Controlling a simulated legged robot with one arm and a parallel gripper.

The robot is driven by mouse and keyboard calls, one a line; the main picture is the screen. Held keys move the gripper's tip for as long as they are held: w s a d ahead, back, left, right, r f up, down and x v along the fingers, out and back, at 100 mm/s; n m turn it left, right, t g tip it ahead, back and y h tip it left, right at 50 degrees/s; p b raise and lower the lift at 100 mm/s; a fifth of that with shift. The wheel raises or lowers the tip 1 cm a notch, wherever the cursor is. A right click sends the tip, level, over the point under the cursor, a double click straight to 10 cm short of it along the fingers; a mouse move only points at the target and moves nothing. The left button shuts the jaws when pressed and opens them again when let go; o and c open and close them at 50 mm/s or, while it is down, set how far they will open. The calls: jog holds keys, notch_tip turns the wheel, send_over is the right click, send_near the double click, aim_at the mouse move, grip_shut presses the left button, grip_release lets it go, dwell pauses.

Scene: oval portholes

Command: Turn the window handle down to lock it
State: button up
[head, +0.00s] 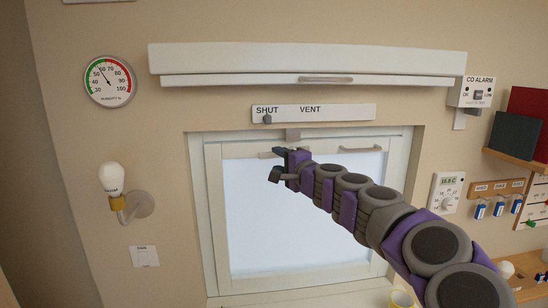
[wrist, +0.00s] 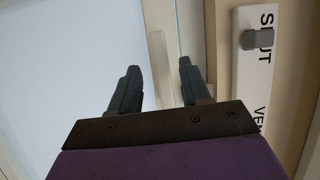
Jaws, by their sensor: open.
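The white-framed window (head: 213,200) fills the middle of the head view. A small beige block (head: 293,135) sits at the top middle of its frame, and a pale bar (head: 268,154) shows just left of my gripper; I cannot tell whether they are one handle. Another bar handle (head: 360,149) lies level on the upper sash at right. My gripper (head: 277,163) is open in front of the sash's upper part. In the wrist view, turned sideways, a beige bar (wrist: 158,62) shows between my open fingers (wrist: 158,72); contact is unclear.
Above the window are a SHUT/VENT slider strip (head: 345,112) and a white blind box (head: 300,60) with a pull bar. A bulb lamp (head: 113,180) juts from the left wall. A CO alarm (head: 478,92), thermostat (head: 447,192) and shelf are at right.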

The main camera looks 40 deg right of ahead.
aim_at(272, 156)
jog(key=w, duration=0.3)
jog(key=shift+w+d, duration=0.15)
jog(key=shift+d, duration=0.2)
jog(key=shift+w+d+f, duration=0.1)
jog(key=shift+w+d, duration=0.25)
jog(key=shift+d, duration=0.05)
jog(key=shift+a, duration=0.1)
jog(key=shift+a, duration=0.2)
jog(key=shift+c, duration=1.2)
jog(key=shift+a, duration=0.1)
grip_shut()
